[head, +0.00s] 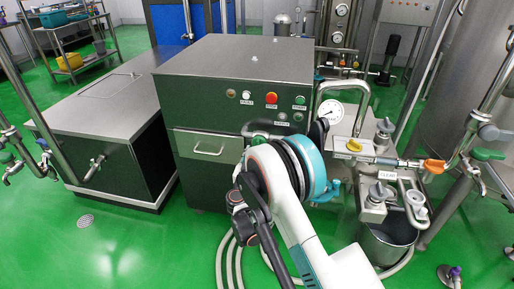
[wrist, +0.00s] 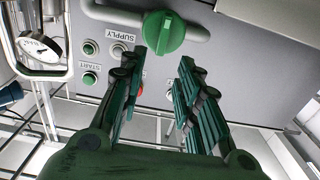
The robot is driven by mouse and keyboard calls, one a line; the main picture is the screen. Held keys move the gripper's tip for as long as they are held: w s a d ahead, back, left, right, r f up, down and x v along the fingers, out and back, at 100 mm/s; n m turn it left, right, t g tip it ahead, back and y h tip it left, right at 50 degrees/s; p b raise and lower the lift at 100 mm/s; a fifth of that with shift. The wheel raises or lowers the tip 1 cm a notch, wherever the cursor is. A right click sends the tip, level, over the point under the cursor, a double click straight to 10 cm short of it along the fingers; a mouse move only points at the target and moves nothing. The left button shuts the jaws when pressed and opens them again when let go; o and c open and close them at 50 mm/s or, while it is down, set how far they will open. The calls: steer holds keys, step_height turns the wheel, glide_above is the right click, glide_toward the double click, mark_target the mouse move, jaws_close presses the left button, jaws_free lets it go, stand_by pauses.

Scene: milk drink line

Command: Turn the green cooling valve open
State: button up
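The green valve knob (wrist: 172,34) sits on a grey pipe across the grey cabinet front, at the top middle of the wrist view. It has a round base and a raised grip bar. My gripper (wrist: 167,65) is open, its green jointed fingers apart with nothing between them. The fingertips point at the knob, the left one close to its lower left edge; I cannot tell whether they touch. In the head view my arm covers the lower right of the cabinet front (head: 227,103), and I cannot make out the knob or my fingertips there.
The wrist view is upside down, with START (wrist: 90,48) and SUPPLY (wrist: 118,51) buttons beside the fingers. Hoses (head: 228,262) lie on the green floor.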

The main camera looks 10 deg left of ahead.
mark_target(258, 142)
steer(key=w+b, duration=0.1)
steer(key=w, duration=0.6)
steer(key=shift+b, duration=0.4)
steer(key=shift+c, duration=0.6)
jaws_close()
